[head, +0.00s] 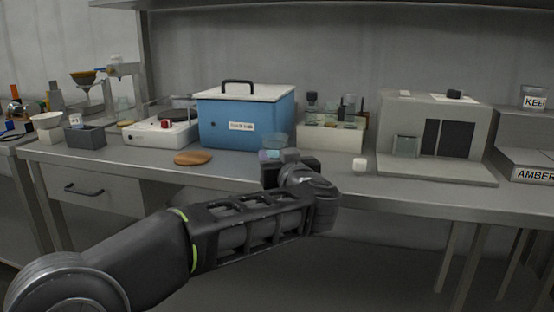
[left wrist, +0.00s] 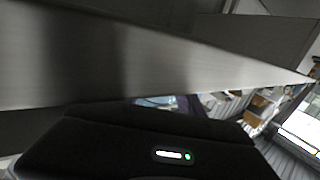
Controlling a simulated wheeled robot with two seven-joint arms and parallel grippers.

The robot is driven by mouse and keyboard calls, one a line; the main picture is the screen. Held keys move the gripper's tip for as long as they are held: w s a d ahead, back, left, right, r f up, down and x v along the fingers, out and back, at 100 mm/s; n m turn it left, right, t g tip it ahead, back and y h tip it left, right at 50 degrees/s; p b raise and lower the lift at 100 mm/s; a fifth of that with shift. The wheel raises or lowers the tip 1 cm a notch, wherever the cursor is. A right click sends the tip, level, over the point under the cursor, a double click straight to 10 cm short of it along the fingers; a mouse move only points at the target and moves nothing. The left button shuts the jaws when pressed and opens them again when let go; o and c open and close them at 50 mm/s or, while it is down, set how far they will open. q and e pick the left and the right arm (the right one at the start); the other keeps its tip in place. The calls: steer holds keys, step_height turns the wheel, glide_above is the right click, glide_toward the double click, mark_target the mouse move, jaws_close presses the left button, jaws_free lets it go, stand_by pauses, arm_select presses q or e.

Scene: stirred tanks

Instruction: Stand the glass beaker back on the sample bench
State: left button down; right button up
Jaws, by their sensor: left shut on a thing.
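My left gripper (head: 284,160) is at the front edge of the sample bench (head: 230,172), with its arm coming in from the left. It is shut on a clear glass beaker (head: 275,142), whose upper part shows just above the gripper, in front of the blue box. The gripper hides the rest of the beaker, so I cannot tell whether its base touches the bench. In the left wrist view, the dark gripper body (left wrist: 150,150) covers the bottom, and a small piece of clear glass (left wrist: 155,101) shows past its edge. My right gripper is not in view.
A blue box (head: 245,118) with a white lid stands behind the gripper. A round wooden mat (head: 193,158) lies to its left, a small white block (head: 360,164) to its right. A grey cabinet (head: 435,135) and a hot plate (head: 160,131) flank these.

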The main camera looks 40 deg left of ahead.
arm_select(q)
steer(key=shift+f, duration=0.15)
steer(key=c, duration=0.7)
jaws_free()
steer(key=shift+r, duration=0.2)
steer(key=shift+s+d, duration=0.25)
steer(key=shift+d, duration=0.05)
steer(key=p+v, duration=0.3)
steer(key=v, duration=0.8)
steer(key=shift+s+d, duration=0.1)
